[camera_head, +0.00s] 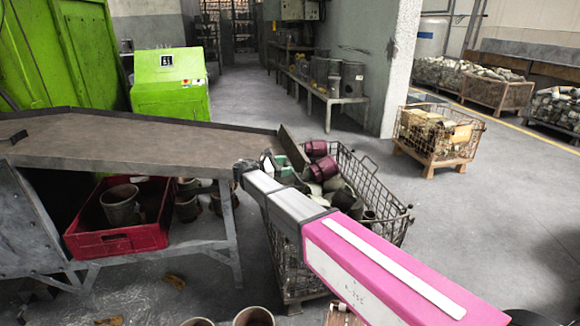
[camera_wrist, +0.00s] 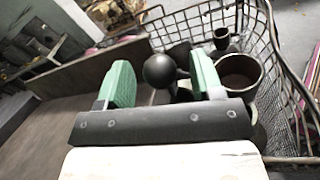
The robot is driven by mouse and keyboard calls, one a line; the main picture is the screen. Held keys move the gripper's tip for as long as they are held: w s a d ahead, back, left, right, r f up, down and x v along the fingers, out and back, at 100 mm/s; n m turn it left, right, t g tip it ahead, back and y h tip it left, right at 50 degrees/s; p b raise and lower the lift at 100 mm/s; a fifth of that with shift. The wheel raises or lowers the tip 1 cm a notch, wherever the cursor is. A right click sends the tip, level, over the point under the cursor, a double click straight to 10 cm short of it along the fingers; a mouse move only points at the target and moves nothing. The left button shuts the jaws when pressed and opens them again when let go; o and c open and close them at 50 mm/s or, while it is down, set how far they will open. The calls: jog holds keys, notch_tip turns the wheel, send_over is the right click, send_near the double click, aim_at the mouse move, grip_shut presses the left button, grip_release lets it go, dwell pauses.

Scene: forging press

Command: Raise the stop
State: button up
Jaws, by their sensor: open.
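The stop looks to be the brown upright plate (camera_head: 293,148) at the right end of the metal table; it also shows in the wrist view (camera_wrist: 85,75), left of and behind my gripper. A round black knob (camera_wrist: 160,70) sits between my green fingers in the wrist view, with a gap to each finger. My gripper (camera_wrist: 162,82) is open around or just above this knob; the exact depth is unclear. How the knob joins the plate is hidden. In the head view my gripper (camera_head: 278,165) is at the table's right end, and my arm hides the knob.
A red crate (camera_head: 115,243) sits below the table. A green control box (camera_head: 168,90) stands behind. Open floor lies at the right.

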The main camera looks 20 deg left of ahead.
jog(key=v, duration=0.8)
